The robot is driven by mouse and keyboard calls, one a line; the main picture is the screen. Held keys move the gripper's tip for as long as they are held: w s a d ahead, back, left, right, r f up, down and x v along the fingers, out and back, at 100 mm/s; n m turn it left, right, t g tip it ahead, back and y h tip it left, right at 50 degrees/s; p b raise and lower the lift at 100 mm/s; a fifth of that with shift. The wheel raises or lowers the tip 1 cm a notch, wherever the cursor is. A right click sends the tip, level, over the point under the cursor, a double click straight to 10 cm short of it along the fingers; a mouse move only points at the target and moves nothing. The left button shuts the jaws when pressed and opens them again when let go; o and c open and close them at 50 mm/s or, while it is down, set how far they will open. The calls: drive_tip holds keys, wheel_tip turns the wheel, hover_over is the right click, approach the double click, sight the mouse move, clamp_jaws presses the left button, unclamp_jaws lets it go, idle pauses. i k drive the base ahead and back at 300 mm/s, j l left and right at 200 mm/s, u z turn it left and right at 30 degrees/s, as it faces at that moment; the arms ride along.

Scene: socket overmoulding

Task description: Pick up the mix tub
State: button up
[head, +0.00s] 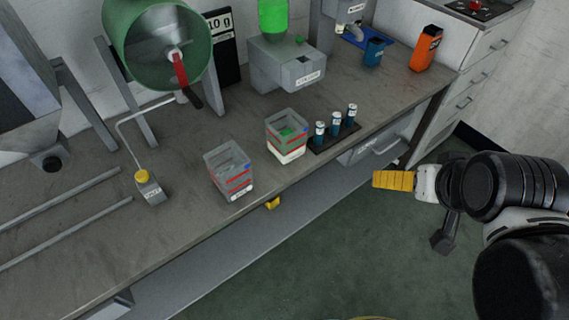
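Two clear square tubs with red bands stand near the bench's front edge. The left tub (230,171) looks empty. My gripper (400,181) is at the right, over the floor in front of the bench and well apart from both tubs. Its yellow, ribbed end points left. Its fingers are not clear enough to show whether they are open or shut.
A rack with three blue vials (336,133) stands close to the right tub. Behind stand a green drum (125,50), a grey dispenser (290,68), a blue cup (374,51) and an orange container (426,48).

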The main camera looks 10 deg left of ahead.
sight(230, 170)
drive_tip(key=u, duration=1.4)
